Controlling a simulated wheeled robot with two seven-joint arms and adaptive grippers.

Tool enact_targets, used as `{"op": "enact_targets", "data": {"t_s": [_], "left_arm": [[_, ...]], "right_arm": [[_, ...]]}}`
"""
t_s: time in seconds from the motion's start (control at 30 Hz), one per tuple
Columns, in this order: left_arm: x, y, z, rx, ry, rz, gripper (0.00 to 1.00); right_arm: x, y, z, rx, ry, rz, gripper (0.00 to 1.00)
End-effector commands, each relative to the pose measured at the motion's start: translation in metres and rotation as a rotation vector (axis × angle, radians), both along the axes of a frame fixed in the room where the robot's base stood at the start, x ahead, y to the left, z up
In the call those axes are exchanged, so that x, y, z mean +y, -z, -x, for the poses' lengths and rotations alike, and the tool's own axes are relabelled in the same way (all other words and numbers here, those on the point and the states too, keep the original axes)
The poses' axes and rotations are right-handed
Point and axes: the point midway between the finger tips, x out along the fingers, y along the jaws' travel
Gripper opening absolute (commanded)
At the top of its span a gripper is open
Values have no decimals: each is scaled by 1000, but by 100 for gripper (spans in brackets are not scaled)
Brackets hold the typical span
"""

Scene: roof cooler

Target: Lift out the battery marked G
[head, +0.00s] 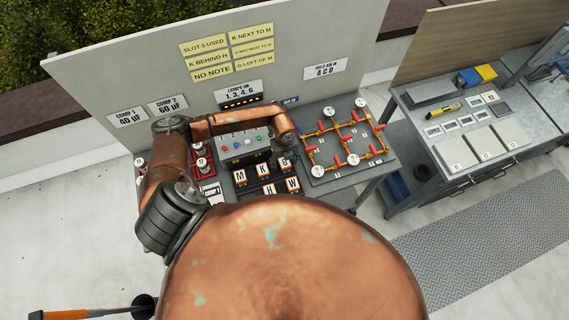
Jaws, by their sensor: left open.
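Several black-and-orange batteries with white letter labels sit in a dark rack on the bench. I read M (240,176), K (262,170), H (271,189) and W (292,185). One more battery (285,163) at the back right has a label I cannot read surely. I cannot make out a G label; some of the rack is hidden by my own copper body. My left arm reaches across from the left, and its open left gripper (287,150) points down over the back right of the rack, close to the unread battery. My right gripper is not in view.
A grey lamp box (243,145) stands behind the batteries. A pipe board (341,140) with red handles lies right. The back panel (130,75) carries yellow notes (256,69), one reading "G LEFT OF M". A second bench (475,135) stands further right.

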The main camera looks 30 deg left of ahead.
Motion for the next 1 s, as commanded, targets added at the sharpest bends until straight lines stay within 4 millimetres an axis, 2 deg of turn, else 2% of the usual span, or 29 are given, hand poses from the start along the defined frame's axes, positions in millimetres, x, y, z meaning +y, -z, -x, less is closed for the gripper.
{"op": "enact_targets", "data": {"t_s": [0.13, 0.37, 1.0], "left_arm": [[0, 12, 1, 1, 1, -1, 55], [0, 13, 1, 1, 2, -1, 54], [0, 12, 0, 0, 2, 0, 10]], "right_arm": [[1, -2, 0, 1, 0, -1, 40], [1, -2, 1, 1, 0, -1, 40], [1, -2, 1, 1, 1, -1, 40]]}}
